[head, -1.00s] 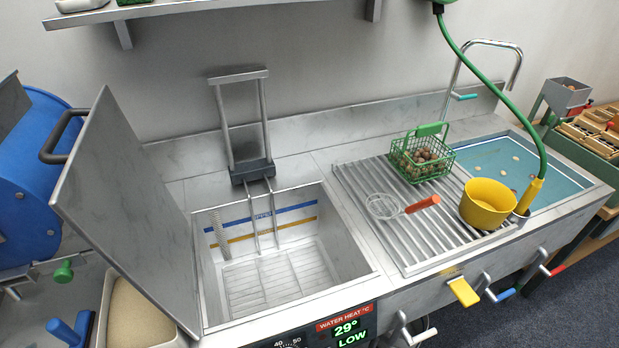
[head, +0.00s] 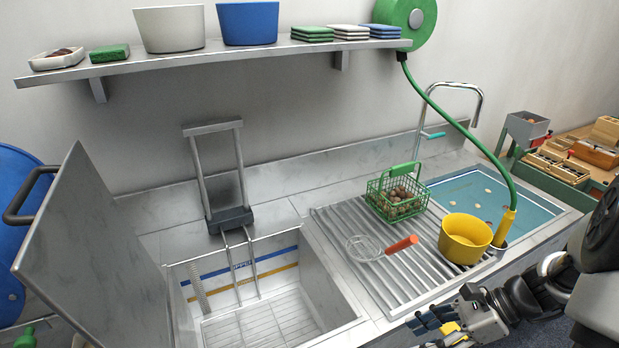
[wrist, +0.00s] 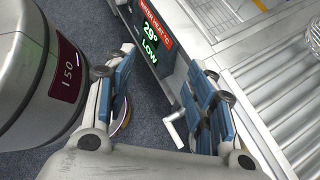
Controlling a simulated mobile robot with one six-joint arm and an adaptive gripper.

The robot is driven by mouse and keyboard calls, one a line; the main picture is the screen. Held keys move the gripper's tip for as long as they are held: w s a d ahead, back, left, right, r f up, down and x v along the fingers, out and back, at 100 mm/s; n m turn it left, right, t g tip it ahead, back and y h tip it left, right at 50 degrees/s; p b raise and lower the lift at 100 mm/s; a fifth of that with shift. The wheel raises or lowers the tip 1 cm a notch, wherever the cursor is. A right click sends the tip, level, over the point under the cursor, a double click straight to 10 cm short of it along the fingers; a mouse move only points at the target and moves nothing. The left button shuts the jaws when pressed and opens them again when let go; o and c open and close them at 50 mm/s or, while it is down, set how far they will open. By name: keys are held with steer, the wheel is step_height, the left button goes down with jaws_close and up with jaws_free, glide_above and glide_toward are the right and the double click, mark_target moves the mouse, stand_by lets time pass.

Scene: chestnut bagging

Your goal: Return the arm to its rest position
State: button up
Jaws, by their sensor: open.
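My gripper (head: 438,324) is at the lower right of the head view, in front of the counter's front edge. In the wrist view my gripper (wrist: 160,100) has its blue-padded fingers spread apart with only dark carpet between them. It holds nothing. My arm comes in from the right edge of the head view.
The counter front with its lit heat display (wrist: 150,40) is close beyond the fingers. A green basket of chestnuts (head: 381,207), a skimmer with orange handle (head: 401,245) and a yellow pot (head: 450,252) stand on the ribbed drainer. An open basin (head: 330,290) lies left.

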steer(key=s+a+r+n+t+h, duration=0.2)
steer(key=s+a+r+n+h, duration=0.3)
steer(key=r+n, duration=0.3)
steer(key=s+a+r+n+t+h, duration=0.2)
steer(key=s+a+r+n+h, duration=0.2)
steer(key=r+n, duration=0.4)
steer(key=s+a+n, duration=0.1)
steer(key=s+n, duration=0.1)
steer(key=n, duration=0.4)
steer(key=shift+s+a+r+h, duration=0.25)
steer(key=shift+s+a+h, duration=0.05)
steer(key=shift+s+h, duration=0.1)
steer(key=shift+c, duration=0.6)
